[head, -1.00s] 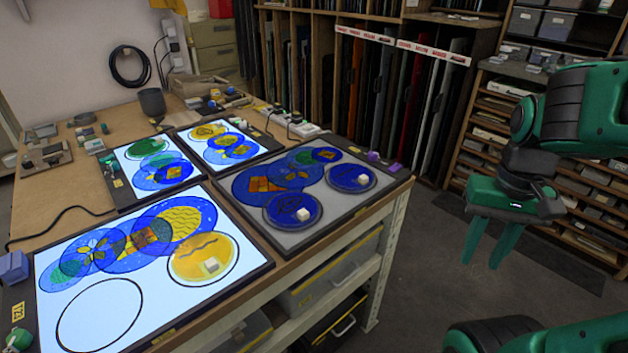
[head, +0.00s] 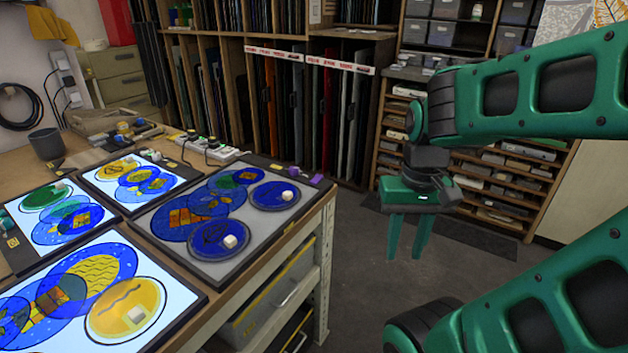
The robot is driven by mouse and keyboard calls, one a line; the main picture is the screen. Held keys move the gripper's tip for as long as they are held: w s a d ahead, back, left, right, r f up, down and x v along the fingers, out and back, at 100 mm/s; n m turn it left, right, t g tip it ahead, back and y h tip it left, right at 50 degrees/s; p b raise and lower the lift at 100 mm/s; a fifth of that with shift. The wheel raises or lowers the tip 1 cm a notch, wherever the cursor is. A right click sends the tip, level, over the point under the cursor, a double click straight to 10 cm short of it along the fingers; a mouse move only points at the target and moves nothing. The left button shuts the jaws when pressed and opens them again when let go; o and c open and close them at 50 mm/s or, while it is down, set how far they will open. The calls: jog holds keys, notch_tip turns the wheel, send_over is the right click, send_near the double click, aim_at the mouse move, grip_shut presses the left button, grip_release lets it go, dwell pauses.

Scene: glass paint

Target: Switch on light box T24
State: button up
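Several light boxes lie on the wooden workbench (head: 104,155) in the head view. Three of them glow white: the front left box (head: 60,260), the back left box (head: 28,195) and the back middle box (head: 98,176). The right box (head: 268,222) is grey and unlit, with blue painted glass discs on it. I cannot read which box is marked T24. My gripper (head: 405,258) hangs over the floor to the right of the bench, fingers down, apart and empty.
A power strip with buttons (head: 208,148) lies on the bench behind the boxes. A rack of coloured glass sheets (head: 320,115) and a shelf of small drawers (head: 500,190) stand behind. Open grey floor (head: 350,290) lies right of the bench.

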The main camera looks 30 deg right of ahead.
jog(key=c, duration=0.4)
jog(key=shift+d+r, duration=0.3)
jog(key=shift+r, duration=0.5)
grip_shut()
jog(key=w+d+r+m, duration=0.1)
jog(key=w+r+m, duration=0.2)
jog(key=w, duration=1.6)
jog(key=w+d+r+m+h, duration=0.1)
jog(key=w+r+m, duration=0.2)
jog(key=w, duration=1.6)
notch_tip(320, 180, up, 3)
jog(key=shift+w+d+r+t, duration=0.15)
jog(key=shift+w+d+t, duration=0.1)
jog(key=shift+t, duration=0.15)
